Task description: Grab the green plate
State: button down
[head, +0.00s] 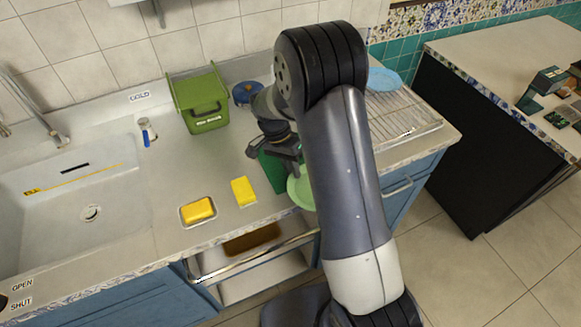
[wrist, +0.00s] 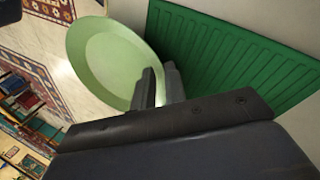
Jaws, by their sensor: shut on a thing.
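The light green plate (wrist: 108,62) is in the wrist view at the upper left, beside a dark green ribbed mat (wrist: 225,65). My gripper (wrist: 158,88) has its fingers close together at the plate's right edge and is shut on the plate rim. In the head view the plate (head: 301,188) shows only in part, because my arm covers its right side. My gripper (head: 283,147) is above the counter there, and the dark green mat (head: 272,170) lies beneath it. The fingertips are hard to make out in the head view.
A green bin (head: 202,105) stands at the back of the counter. Two yellow sponges, one in a dish (head: 198,211) and one bare (head: 243,191), lie to the left. A wire rack (head: 405,117) with a blue plate (head: 383,79) is at right. An open drawer (head: 255,262) is below.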

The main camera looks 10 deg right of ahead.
jog(key=shift+s+a, duration=0.15)
jog(key=shift+a, duration=0.1)
jog(key=c, duration=1.4)
grip_release()
jog(key=shift+o, duration=0.2)
jog(key=b+v, duration=0.1)
jog(key=v, duration=1)
jog(key=shift+d, duration=0.1)
